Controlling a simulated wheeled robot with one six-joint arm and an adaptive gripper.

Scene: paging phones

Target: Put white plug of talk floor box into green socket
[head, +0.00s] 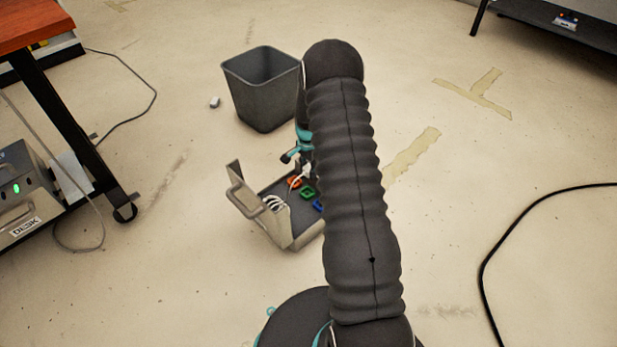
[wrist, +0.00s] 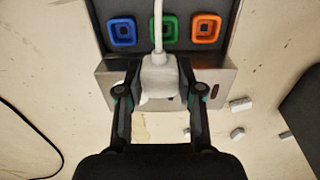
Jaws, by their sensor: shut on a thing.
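The floor box (head: 290,237) stands open on the floor, its lid raised, partly hidden behind my arm in the head view. Its dark panel holds a green socket (head: 308,193) between an orange one and a blue one; the green socket also shows in the wrist view (wrist: 172,28). My gripper (wrist: 159,72) is shut on the white plug (wrist: 159,78), with one finger on each side. The plug's white cable runs up across the green socket in that view. The plug appears over the box's metal edge, apart from the socket; its height is unclear.
The blue socket (wrist: 123,31) and the orange socket (wrist: 206,28) flank the green one. A grey bin (head: 262,95) stands behind the box. White cable coils lie by the lid. Small pale blocks (wrist: 238,133) lie on the floor. A black cable curves at the right.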

